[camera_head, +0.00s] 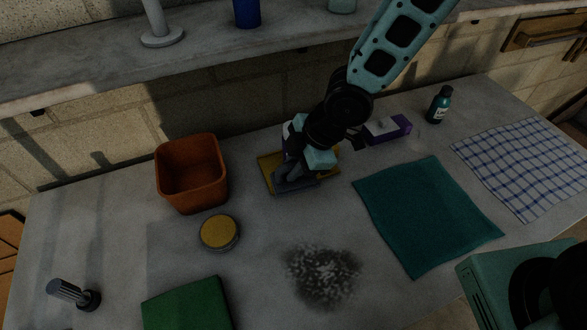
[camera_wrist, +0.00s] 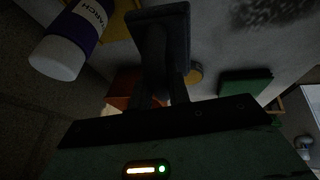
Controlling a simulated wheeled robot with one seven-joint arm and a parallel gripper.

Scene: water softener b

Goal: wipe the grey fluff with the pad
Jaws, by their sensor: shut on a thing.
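The grey fluff (camera_head: 322,277) is a speckled dark patch on the worktop at the front middle, and it also shows at the top right of the wrist view (camera_wrist: 275,12). My gripper (camera_head: 290,172) is away from it, further back, pointing down. It is shut on the pad (camera_head: 298,187), a blue-grey slab that shows at the top of the wrist view (camera_wrist: 158,17). The pad is over a yellow mat or tray (camera_head: 267,165). I cannot tell whether it touches it. My gripper hides part of the yellow thing.
A purple-and-white starch bottle (camera_wrist: 72,38) stands close to my gripper. Right are a teal cloth (camera_head: 425,215), a purple box (camera_head: 386,129) and a dark bottle (camera_head: 439,105).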

